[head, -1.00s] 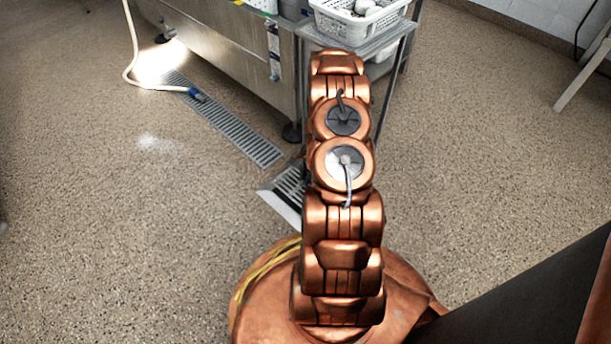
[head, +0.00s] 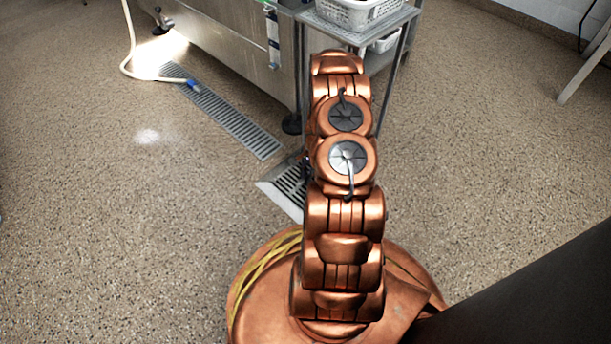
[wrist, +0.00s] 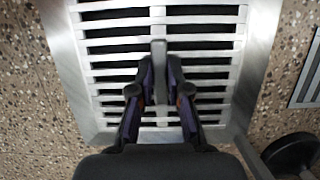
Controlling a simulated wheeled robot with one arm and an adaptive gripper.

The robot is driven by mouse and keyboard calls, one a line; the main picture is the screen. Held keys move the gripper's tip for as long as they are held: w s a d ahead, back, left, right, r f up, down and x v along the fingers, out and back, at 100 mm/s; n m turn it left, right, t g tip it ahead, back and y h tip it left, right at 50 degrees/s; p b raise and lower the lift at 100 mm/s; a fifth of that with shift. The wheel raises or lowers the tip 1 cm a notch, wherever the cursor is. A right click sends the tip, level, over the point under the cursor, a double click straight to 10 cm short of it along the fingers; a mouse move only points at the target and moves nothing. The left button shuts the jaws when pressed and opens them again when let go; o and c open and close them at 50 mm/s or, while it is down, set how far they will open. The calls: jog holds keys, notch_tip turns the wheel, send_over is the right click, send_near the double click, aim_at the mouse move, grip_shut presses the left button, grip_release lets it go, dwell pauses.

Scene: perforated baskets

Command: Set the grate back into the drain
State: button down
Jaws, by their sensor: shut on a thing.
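The grate (wrist: 158,20) is a pale slatted metal piece with a central spine. It fills the middle of the wrist view, inside the outline of the drain's flat grey metal rim (wrist: 254,60). I cannot tell whether it is flush or slightly raised. My gripper (wrist: 159,66) is over the grate with its two dark fingers shut on a grey upright part at the grate's spine. In the head view the drain rim (head: 273,193) shows left of my arm, with dark slots beside it; the gripper itself is hidden there by my arm.
A long slotted floor channel (head: 236,128) runs under a steel machine (head: 238,50). A hose (head: 127,38) ends on it. A steel stand with a white perforated basket (head: 352,12) is just beyond my arm. Speckled floor (head: 110,220) is open at left and right.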

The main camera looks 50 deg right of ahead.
jog(key=shift+f, duration=0.55)
jog(key=c, duration=1.1)
grip_release()
jog(key=shift+o, duration=0.2)
jog(key=shift+r, duration=0.1)
jog(key=shift+r, duration=4.85)
